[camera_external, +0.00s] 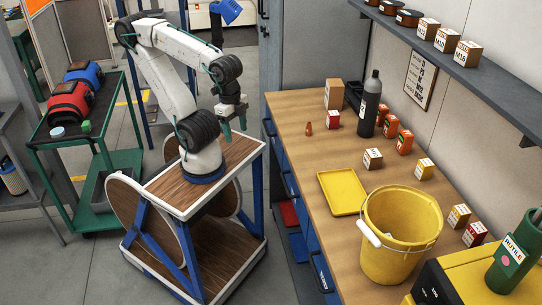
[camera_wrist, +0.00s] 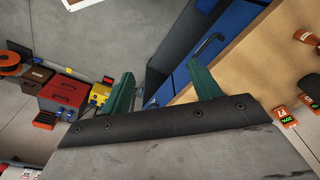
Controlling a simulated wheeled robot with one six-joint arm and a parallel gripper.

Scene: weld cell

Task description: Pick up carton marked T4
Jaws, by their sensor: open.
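My gripper (camera_external: 234,121) is open and empty, hanging above my base, to the left of the workbench. Its two green fingers also show, spread apart, in the wrist view (camera_wrist: 160,72). Several small labelled cartons stand on the bench: a red and white one (camera_external: 333,120), a white one (camera_external: 373,158), a yellow and white one (camera_external: 424,168), another yellowish one (camera_external: 459,216) and a dark red one (camera_external: 475,234). Their markings are too small to read surely, so I cannot tell which is T4. My gripper is well apart from all of them.
The wooden bench (camera_external: 300,118) also bears a yellow tray (camera_external: 341,192), a yellow bucket (camera_external: 392,268), a dark bottle (camera_external: 369,108), a brown box (camera_external: 333,93) and orange packs (camera_external: 405,143). A wall shelf (camera_external: 500,88) overhangs it. A green cart (camera_external: 104,190) stands left.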

